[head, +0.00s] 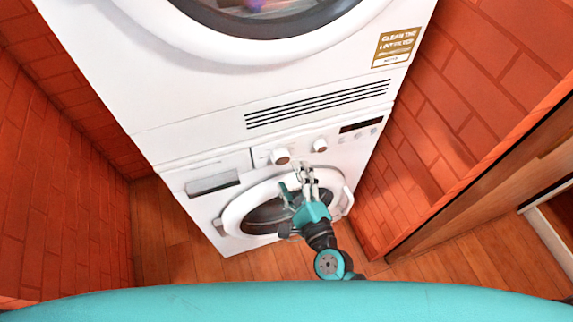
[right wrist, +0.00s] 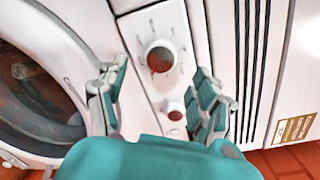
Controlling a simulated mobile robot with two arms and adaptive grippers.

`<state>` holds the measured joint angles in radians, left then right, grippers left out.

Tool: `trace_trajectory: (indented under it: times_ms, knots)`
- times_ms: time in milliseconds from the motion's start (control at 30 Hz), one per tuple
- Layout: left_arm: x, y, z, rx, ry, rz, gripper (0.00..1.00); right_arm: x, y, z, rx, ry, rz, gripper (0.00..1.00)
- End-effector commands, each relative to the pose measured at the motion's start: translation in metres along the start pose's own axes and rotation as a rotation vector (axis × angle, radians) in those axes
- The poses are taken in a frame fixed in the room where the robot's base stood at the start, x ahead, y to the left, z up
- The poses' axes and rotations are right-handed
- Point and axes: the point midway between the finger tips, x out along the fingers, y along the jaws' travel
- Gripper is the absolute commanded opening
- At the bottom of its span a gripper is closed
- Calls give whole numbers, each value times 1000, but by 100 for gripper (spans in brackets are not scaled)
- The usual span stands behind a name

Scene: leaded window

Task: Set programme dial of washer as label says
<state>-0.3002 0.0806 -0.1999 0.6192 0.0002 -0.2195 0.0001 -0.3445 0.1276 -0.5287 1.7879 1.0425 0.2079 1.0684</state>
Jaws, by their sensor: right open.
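The washer (head: 240,200) is the lower white machine. Its panel has a larger left knob (head: 281,157) and a right knob (head: 320,146). In the right wrist view the larger knob (right wrist: 160,57) has marks around it, too blurred to read; the smaller knob (right wrist: 175,115) sits below it. My right gripper (head: 305,172) is in front of the panel, below the knobs. In the right wrist view its fingers are spread and empty, either side of the panel strip, apart from the larger knob. A brown-and-white label (head: 397,47) on the upper machine reads "CLEAN THE"; the rest is unclear.
The upper white machine (head: 170,90) stands on the washer, with dark vent slots (head: 318,103) low on its front. The washer's round door (head: 240,207) is just below the panel. Red brick walls stand close on both sides. Wooden floor (head: 190,255) shows at left.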

Motion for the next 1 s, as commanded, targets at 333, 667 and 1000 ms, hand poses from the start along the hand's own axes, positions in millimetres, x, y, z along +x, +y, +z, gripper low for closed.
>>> trace_trajectory:
  times_ms: [333,667,1000]
  knots:
    - [0,0,-1,0,1,1,100,-62,1,-1,-1,0,3,67]
    - [0,1,-1,0,1,1,100,-70,0,0,0,0,0,67]
    - [0,1,-1,0,1,1,100,-70,0,0,0,0,0,67]
